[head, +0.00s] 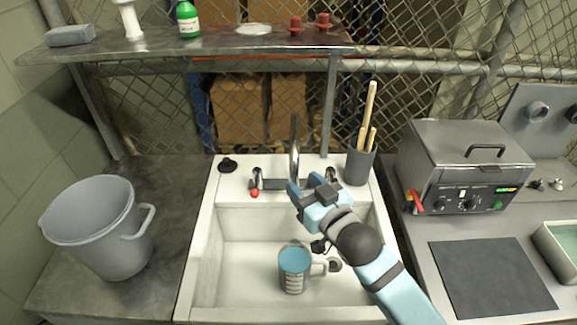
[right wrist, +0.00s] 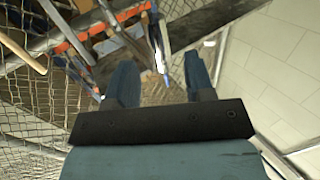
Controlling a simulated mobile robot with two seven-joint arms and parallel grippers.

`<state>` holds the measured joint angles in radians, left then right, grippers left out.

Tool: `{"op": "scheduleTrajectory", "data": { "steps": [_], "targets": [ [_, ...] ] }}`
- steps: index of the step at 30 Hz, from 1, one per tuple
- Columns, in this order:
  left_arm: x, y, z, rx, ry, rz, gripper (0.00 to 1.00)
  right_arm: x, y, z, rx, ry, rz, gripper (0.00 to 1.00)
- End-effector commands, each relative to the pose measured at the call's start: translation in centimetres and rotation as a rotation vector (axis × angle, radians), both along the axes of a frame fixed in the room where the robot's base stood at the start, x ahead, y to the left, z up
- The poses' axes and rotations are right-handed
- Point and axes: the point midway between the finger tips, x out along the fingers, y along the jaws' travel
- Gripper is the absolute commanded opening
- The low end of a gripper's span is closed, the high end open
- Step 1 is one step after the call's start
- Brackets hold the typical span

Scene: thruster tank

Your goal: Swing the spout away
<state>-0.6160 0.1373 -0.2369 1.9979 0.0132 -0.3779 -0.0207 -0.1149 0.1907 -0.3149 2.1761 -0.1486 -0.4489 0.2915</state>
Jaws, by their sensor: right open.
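The chrome spout (head: 295,145) stands upright over the back of the white sink (head: 207,270), rising from the tap body between two side handles. My right gripper (head: 303,186) is in front of the spout's lower part, with its dark blue fingers pointing toward the tap. It is open. In the right wrist view, a shiny metal pipe that looks like the spout (right wrist: 160,45) shows beyond the gap between my fingers (right wrist: 160,80); I cannot tell whether either finger touches it. My gripper hides part of the tap body. My left gripper is not in view.
A measuring jug (head: 293,284) with blue contents stands in the sink below my right arm. A grey holder (head: 358,166) with wooden sticks stands right of the tap. A red knob (head: 254,193) and black stopper (head: 228,165) lie left. A grey bucket (head: 92,225) stands on the left counter.

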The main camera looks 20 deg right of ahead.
Motion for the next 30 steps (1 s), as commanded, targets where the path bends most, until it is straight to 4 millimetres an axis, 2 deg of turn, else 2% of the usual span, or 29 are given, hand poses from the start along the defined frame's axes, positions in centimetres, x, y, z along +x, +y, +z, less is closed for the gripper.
{"op": "scheduleTrajectory", "data": {
  "steps": [3,9,14,22,28,30],
  "targets": [
    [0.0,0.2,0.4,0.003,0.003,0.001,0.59,2.4,0.7,0.2,-0.001,-0.001,0.000,0.48],
    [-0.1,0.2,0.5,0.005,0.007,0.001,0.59,4.9,1.4,0.1,-0.001,0.000,0.000,0.48],
    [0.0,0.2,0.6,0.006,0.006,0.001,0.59,5.7,1.6,0.0,-0.001,0.000,0.001,0.48],
    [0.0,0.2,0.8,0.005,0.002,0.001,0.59,5.8,1.7,-0.1,0.000,0.000,0.000,0.48],
    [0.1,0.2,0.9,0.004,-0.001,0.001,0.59,5.8,1.6,0.0,0.000,0.000,0.000,0.03],
    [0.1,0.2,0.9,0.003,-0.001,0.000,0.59,5.8,1.7,0.0,0.000,0.000,0.000,0.00]
  ]
}}
